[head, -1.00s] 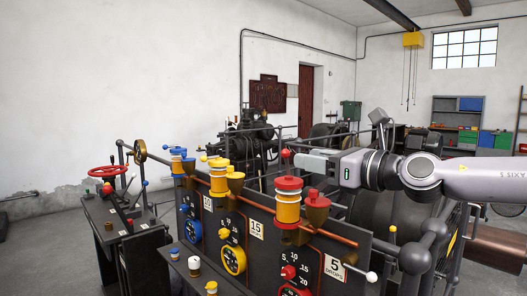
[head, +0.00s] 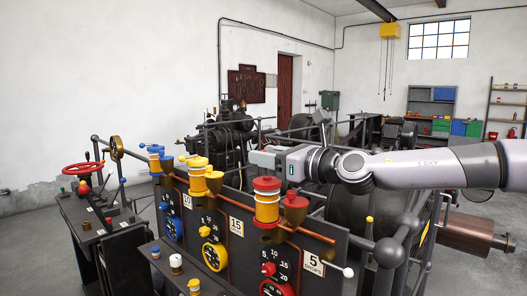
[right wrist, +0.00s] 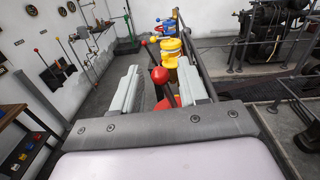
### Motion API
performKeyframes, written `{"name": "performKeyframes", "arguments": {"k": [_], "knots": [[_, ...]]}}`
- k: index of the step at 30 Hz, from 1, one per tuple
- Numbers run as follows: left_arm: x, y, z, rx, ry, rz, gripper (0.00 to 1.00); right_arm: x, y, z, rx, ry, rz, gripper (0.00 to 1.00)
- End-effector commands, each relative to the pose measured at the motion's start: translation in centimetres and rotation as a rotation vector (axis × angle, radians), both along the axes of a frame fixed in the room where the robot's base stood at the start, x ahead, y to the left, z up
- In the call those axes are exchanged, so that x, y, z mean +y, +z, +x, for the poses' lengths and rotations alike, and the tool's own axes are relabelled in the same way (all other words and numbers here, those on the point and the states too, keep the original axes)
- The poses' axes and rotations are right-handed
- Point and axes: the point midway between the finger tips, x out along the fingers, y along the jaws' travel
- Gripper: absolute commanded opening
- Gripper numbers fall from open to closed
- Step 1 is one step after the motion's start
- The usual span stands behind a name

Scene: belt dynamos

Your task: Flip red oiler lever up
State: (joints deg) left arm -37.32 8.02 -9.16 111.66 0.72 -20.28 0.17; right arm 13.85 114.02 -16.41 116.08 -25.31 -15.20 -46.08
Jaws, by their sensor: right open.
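The red oiler (head: 266,203) stands on the copper pipe at the near end of the panel, with a red cap and a yellow body. Its red lever ball (right wrist: 160,75) shows in the right wrist view on a dark stem, between the two fingers. In the head view the ball is hidden by my right gripper (head: 262,158). That gripper is open, level, and just above the red cap. Its fingers (right wrist: 160,88) stand either side of the ball, apart from it as far as I can see. My left gripper is out of view.
The yellow oiler (head: 196,178) and blue oiler (head: 156,158) stand farther along the panel. A white-knobbed lever (head: 346,271) sticks out at the panel's near end. Dark railings (head: 390,251) stand at right.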

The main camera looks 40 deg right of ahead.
Motion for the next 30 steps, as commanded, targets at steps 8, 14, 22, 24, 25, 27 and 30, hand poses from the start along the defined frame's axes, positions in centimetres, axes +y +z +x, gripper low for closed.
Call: {"name": "performKeyframes", "arguments": {"k": [8,14,22,24,25,27,30], "knots": [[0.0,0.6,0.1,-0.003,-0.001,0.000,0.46,0.1,-0.1,1.2,0.001,-0.001,0.001,0.43],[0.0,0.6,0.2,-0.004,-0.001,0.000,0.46,0.1,0.0,1.4,-0.001,-0.002,0.001,0.43],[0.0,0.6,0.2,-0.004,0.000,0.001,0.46,0.1,0.0,1.4,-0.001,-0.001,0.001,0.24],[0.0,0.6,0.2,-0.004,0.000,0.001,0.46,0.1,0.0,1.4,-0.001,-0.001,0.001,0.01],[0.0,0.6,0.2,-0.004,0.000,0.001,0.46,0.1,0.0,1.4,-0.001,-0.001,0.001,0.00],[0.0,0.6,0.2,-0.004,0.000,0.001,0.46,0.1,0.0,1.4,-0.001,-0.001,0.001,0.00],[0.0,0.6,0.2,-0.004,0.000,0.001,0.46,-0.1,0.0,1.4,0.001,-0.002,0.037,0.00]]}}
